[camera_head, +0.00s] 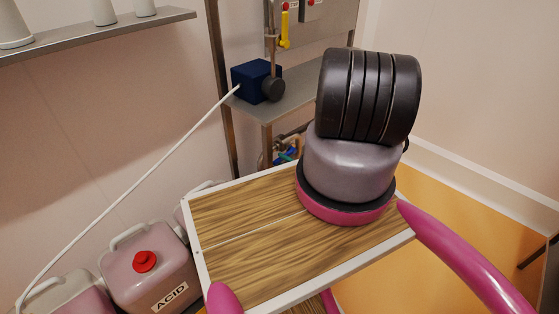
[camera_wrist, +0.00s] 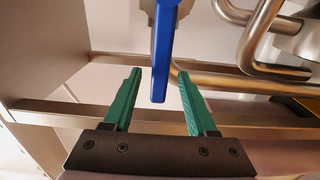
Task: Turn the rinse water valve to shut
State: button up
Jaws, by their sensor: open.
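A blue valve handle (camera_wrist: 161,60) hangs down into the wrist view from the top middle, its long flat lever pointing down. My gripper (camera_wrist: 160,74) is open, with one green finger on each side of the lever. Gaps show between the lever and both fingers in the picture; depth contact is hard to judge. The handle's upper end is cut off by the frame. In the head view a small blue part (camera_head: 287,156) shows below the shelf, partly hidden; I cannot tell whether it is this handle. My gripper is not clearly visible there.
Bent metal pipes (camera_wrist: 262,40) stand close to the right of the lever, and a metal rail crosses behind. In the head view a yellow lever (camera_head: 285,30) hangs on a panel. A dark blue box (camera_head: 251,80) sits on the shelf. An acid canister (camera_head: 148,270) stands lower left.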

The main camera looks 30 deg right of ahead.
jog(key=shift+x, duration=1.15)
grip_shut()
dwell(0.6)
